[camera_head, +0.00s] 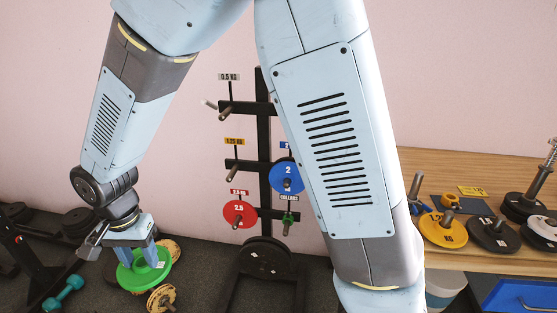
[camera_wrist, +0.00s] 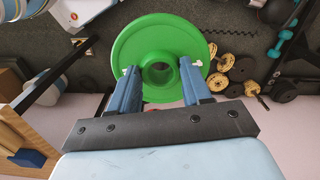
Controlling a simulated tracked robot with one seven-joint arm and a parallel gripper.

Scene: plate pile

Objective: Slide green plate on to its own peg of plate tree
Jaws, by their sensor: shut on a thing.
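The green plate (camera_head: 146,274) is held by my gripper (camera_head: 137,252) at the lower left in the head view, low over the floor and left of the plate tree. In the wrist view the green plate (camera_wrist: 160,35) fills the upper middle, and the gripper's two blue fingers (camera_wrist: 158,78) close on its raised hub from both sides. The black plate tree (camera_head: 263,145) stands upright at the centre. Its upper left peg (camera_head: 224,112) and middle left peg (camera_head: 231,176) look bare. A red plate and a blue plate hang on other pegs. My arm hides part of the tree's right side.
The red plate (camera_head: 239,214) hangs lower left on the tree, the blue plate (camera_head: 287,177) at right. A wooden bench (camera_head: 450,170) with plates stands at right.

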